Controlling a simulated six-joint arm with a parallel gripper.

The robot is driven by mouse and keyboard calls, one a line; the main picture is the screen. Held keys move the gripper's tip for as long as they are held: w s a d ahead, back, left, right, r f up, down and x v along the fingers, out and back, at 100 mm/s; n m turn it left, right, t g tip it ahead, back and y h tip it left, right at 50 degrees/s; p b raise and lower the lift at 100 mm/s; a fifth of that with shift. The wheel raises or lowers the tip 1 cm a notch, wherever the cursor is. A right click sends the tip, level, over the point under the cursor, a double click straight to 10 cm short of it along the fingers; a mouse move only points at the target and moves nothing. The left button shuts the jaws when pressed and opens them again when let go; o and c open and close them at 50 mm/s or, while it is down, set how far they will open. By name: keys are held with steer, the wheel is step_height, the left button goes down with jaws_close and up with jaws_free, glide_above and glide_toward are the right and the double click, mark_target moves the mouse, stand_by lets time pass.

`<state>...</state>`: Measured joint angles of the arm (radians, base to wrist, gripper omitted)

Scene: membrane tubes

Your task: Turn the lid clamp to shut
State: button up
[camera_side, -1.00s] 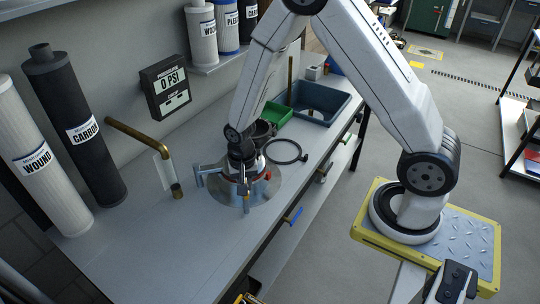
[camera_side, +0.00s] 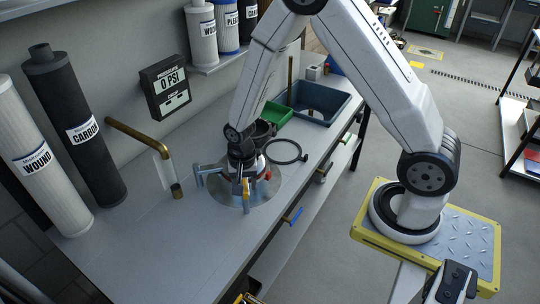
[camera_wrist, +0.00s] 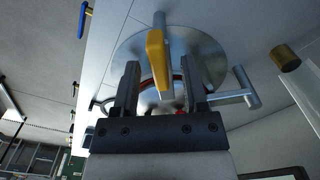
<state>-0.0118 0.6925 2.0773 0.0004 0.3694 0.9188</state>
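The lid clamp's yellow handle (camera_wrist: 157,60) stands over the round steel lid plate (camera_wrist: 205,60) in the wrist view. The handle (camera_side: 246,195) also shows at the plate's front in the side view, pointing upward. My gripper (camera_wrist: 160,64) has its two dark fingers spread apart, one on each side of the handle's lower part as seen from the wrist, with gaps on both sides. I cannot tell whether the handle is between the fingers in depth. In the side view my gripper (camera_side: 238,182) is low over the plate and partly hides its middle.
Steel clamp arms (camera_side: 212,175) stick out at the plate's left, and a small red part (camera_side: 267,175) is at its right. A brass pipe (camera_side: 140,134) stands left. The front-left bench is clear.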

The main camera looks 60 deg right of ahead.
steer(key=shift+r, duration=0.1)
steer(key=shift+r, duration=3.8)
steer(key=shift+s+r+n, duration=0.45)
steer(key=shift+n, duration=0.05)
steer(key=s+r+n+t, duration=0.2)
steer(key=s+r+n, duration=0.2)
steer(key=s+n, duration=0.4)
steer(key=shift+s+d+r+n+t, duration=0.2)
steer(key=shift+s+r+n+t, duration=0.15)
steer(key=shift+n, duration=0.35)
